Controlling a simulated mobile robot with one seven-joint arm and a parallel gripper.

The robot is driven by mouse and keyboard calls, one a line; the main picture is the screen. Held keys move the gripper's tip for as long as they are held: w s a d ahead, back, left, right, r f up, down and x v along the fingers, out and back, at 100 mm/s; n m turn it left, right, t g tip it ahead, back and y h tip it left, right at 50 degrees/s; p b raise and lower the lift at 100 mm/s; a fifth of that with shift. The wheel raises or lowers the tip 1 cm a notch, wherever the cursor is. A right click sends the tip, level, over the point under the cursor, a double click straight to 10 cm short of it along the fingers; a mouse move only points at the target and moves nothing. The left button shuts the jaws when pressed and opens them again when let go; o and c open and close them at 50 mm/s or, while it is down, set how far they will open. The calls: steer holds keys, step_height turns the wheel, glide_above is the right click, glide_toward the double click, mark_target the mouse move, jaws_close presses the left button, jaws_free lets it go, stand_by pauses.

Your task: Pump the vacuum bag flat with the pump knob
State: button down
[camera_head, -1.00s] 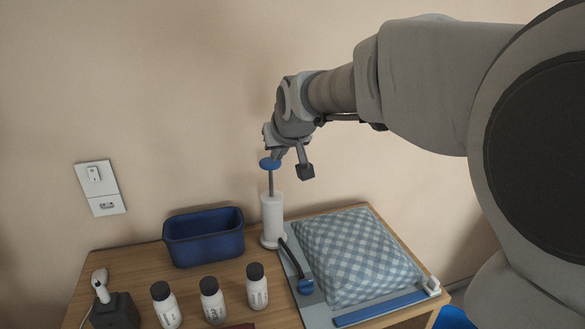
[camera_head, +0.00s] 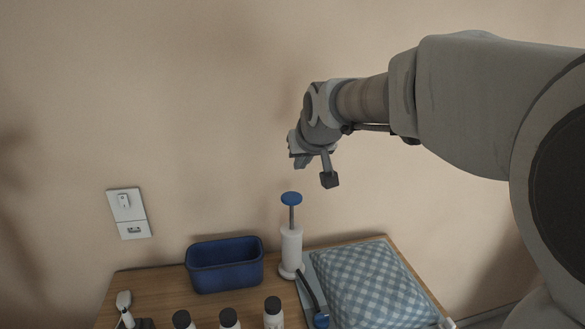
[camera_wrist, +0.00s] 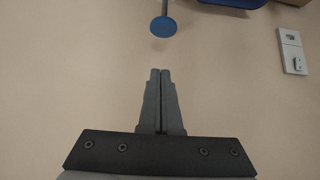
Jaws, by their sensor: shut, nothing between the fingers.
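The pump stands upright on the table, with a white cylinder (camera_head: 291,250), a thin grey rod and a round blue knob (camera_head: 291,198) on top. The rod is drawn well out of the cylinder. A dark hose (camera_head: 309,292) runs from the pump's foot to the vacuum bag (camera_head: 368,284), which is puffed up around blue-and-white checked cloth. My gripper (camera_head: 300,163) is above the knob with a clear gap between them. In the wrist view the gripper (camera_wrist: 160,72) has its fingers together and empty, and the blue knob (camera_wrist: 163,27) is beyond the fingertips, apart from them.
A dark blue bin (camera_head: 225,265) stands left of the pump on the wooden table (camera_head: 150,285). Several white bottles with black caps, one of them here (camera_head: 273,309), line the front. A wall plate (camera_head: 129,213) is at the left.

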glide_above(295, 200)
step_height(295, 200, down, 7)
steer(key=shift+w+a, duration=0.1)
steer(key=shift+w, duration=0.05)
step_height(295, 200, down, 2)
steer(key=shift+f+b, duration=0.15)
steer(key=shift+b, duration=0.25)
steer(key=shift+f, duration=0.55)
steer(key=shift+f, duration=0.1)
steer(key=f+b, duration=0.6)
steer(key=f, duration=0.2)
steer(key=shift+s+f, duration=0.15)
steer(key=shift+s, duration=0.05)
step_height(295, 200, up, 5)
steer(key=p, duration=0.3)
steer(key=shift+r, duration=0.2)
steer(key=v, duration=0.9)
steer(key=shift+s, duration=0.3)
